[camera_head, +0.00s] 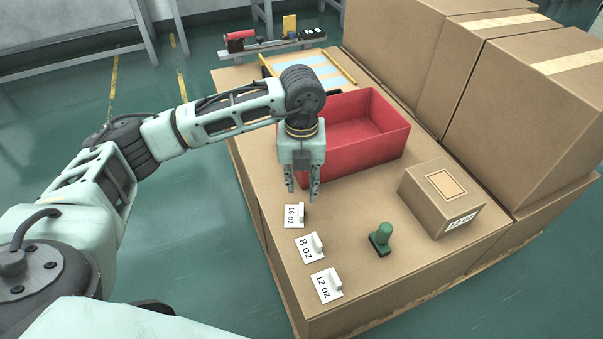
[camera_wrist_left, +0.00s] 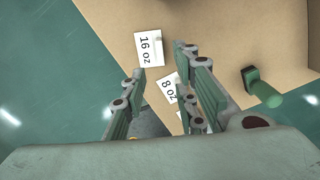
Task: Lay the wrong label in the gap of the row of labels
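I cannot tell which is the wrong one, and no clear gap shows in the row. My left gripper (camera_head: 302,194) points down, open and empty, above and just behind the 16 oz label, apart from it. In the left wrist view, the 16 oz label (camera_wrist_left: 147,48) lies beyond the fingertips, and the 8 oz label (camera_wrist_left: 170,88) shows partly between the fingers. My right gripper is not in view.
A green stamp-like object (camera_head: 380,240) stands right of the labels. A small carton (camera_head: 440,198) with a label on its side sits farther right. A red bin (camera_head: 365,150) stands behind the gripper. Large cartons (camera_head: 530,110) wall off the right side.

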